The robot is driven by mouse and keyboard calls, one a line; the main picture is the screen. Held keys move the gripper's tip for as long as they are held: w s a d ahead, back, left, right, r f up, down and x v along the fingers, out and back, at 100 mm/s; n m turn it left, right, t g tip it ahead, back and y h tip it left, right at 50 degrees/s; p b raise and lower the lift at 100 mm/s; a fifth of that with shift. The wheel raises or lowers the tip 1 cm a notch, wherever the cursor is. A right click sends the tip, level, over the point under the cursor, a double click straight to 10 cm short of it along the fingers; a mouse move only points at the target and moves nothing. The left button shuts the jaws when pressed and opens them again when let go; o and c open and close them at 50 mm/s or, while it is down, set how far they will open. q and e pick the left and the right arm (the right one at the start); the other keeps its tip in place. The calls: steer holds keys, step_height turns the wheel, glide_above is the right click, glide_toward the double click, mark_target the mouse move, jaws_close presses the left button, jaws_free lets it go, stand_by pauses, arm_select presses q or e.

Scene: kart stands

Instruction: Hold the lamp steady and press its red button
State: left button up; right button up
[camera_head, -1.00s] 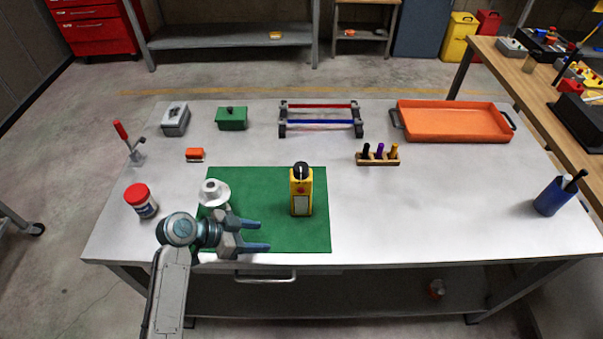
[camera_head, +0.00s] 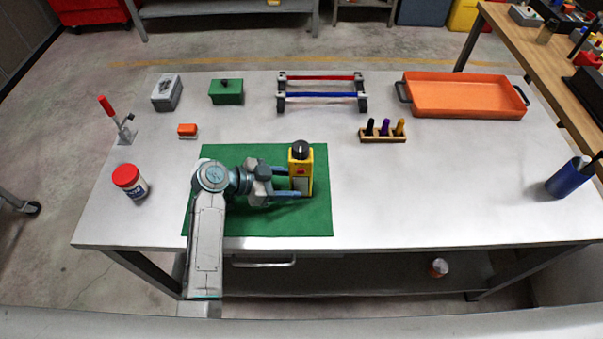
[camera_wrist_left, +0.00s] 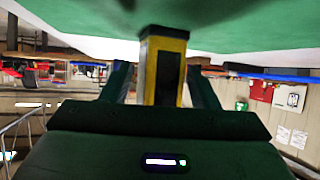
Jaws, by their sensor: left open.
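The lamp (camera_head: 302,168) is a yellow upright block with a black knob on top, standing on the green mat (camera_head: 255,222). A small red spot on its front is the button (camera_head: 301,170). My left gripper (camera_head: 288,185) is open, its fingers reaching in from the left to the lamp, one on the far side and one on the near side. In the left wrist view the lamp (camera_wrist_left: 163,70) stands between the two fingers (camera_wrist_left: 162,88), with the picture upside down. Whether the fingers touch it I cannot tell. My right gripper is not in view.
A red-lidded jar (camera_head: 130,181) stands left of the mat. Behind are a red-handled clamp (camera_head: 125,130), a green box (camera_head: 226,92), a rack (camera_head: 322,93), a wooden marker holder (camera_head: 383,136) and an orange tray (camera_head: 466,113).

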mark_target(297, 184)
arm_select(q)
steer(key=shift+b+x, duration=0.35)
steer(key=shift+x, duration=0.7)
steer(key=shift+w+d+f, duration=0.15)
steer(key=shift+d+f, duration=0.15)
steer(key=shift+d, duration=0.2)
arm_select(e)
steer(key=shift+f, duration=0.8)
arm_select(q)
steer(key=c, duration=0.8)
steer(key=shift+o, duration=0.2)
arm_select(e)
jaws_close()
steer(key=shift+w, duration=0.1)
